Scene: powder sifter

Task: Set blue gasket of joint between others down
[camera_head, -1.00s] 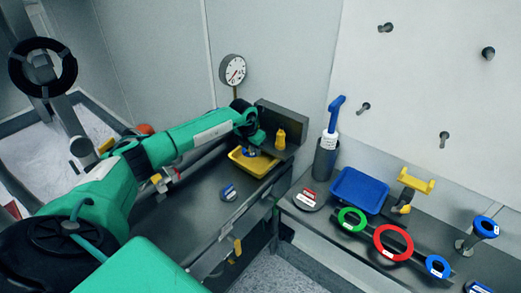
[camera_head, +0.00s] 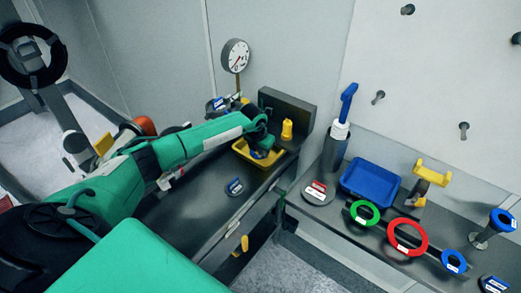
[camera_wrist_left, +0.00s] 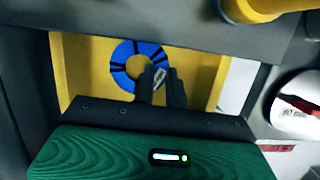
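The blue gasket (camera_wrist_left: 124,66) is a ring with black marks and a small white label, over the inside of the yellow tray (camera_wrist_left: 70,68). In the head view the gasket (camera_head: 261,154) is small and partly hidden by my gripper, at the yellow tray (camera_head: 279,164). My left gripper (camera_wrist_left: 161,76) has its narrow fingers close together on either side of the ring's lower right rim, shut on it. I cannot tell whether the ring touches the tray floor. My right gripper is not in view.
A yellow knobbed part (camera_head: 287,130) and a dial gauge (camera_head: 235,56) stand by the tray. A labelled disc (camera_head: 234,187) lies on the dark bench. On the right bench are a blue tray (camera_head: 369,185) and green (camera_head: 364,213), red (camera_head: 408,237) and blue (camera_head: 454,262) rings.

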